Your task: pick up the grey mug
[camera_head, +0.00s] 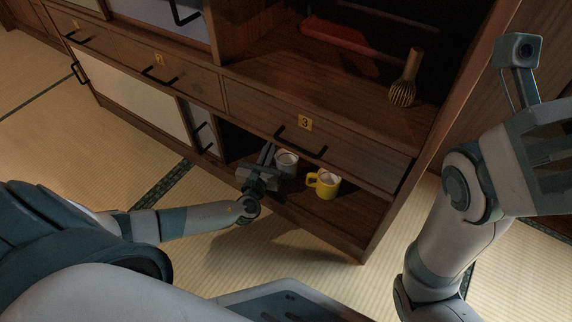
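The grey mug (287,161) stands in the open lower compartment of the wooden cabinet, under the drawer marked 3. My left gripper (272,160) is at the compartment's opening, close against the mug's left and near side, and hides part of it. The fingers are small and dark here, so I cannot tell whether they touch the mug or are closed on it. My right gripper (543,157) is raised at the right edge, far from the mug and partly cut off; its fingers are not clear.
A yellow mug (324,184) stands just right of the grey mug. The drawer front (308,137) with its black handle overhangs the compartment. A bamboo whisk (404,84) stands on the shelf above. Tatami floor (215,265) lies clear in front of the cabinet.

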